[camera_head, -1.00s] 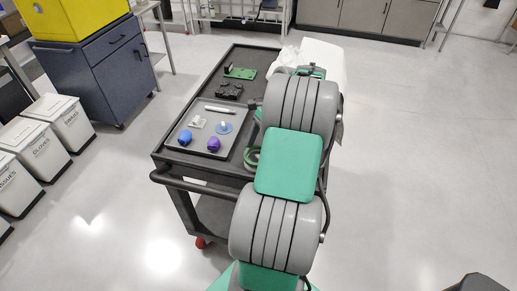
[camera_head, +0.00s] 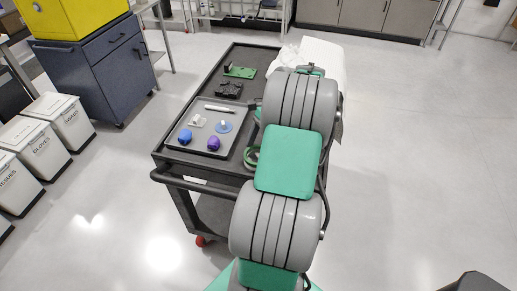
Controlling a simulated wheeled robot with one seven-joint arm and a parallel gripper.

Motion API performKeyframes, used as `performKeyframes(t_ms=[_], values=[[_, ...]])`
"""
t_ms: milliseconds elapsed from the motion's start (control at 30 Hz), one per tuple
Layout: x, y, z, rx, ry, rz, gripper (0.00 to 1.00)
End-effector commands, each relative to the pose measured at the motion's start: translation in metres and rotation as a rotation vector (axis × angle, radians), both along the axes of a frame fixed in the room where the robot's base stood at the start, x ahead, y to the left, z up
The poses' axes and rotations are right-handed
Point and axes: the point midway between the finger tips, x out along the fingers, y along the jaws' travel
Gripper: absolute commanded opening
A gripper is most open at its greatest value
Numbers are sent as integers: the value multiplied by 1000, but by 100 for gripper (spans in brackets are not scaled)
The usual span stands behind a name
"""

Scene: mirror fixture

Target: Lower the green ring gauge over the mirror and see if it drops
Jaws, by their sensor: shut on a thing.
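A green ring (camera_head: 251,157) shows at the near right part of the cart top, partly hidden behind my arm; I cannot tell whether it rests on the cart or is held. A blue disc with a pale centre (camera_head: 223,127) lies on the grey tray (camera_head: 187,147); I cannot tell whether this is the mirror. A black fixture (camera_head: 229,90) stands behind the tray. My gripper is hidden behind my grey and green arm, so its jaws and what they hold do not show.
The tray also holds a blue knob (camera_head: 185,137), a purple knob (camera_head: 214,144), a small pale part (camera_head: 197,121) and a white rod (camera_head: 219,108). A green board (camera_head: 240,72) lies farther back. A white cloth (camera_head: 323,60) is at the cart's far right. Bins (camera_head: 68,121) stand left.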

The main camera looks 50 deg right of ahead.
Motion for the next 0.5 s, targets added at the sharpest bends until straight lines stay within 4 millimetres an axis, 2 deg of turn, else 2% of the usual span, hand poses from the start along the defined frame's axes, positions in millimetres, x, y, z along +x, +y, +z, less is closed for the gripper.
performKeyframes(t_ms=[500], values=[[0, 0, -8, 0, 0, 0, 33]])
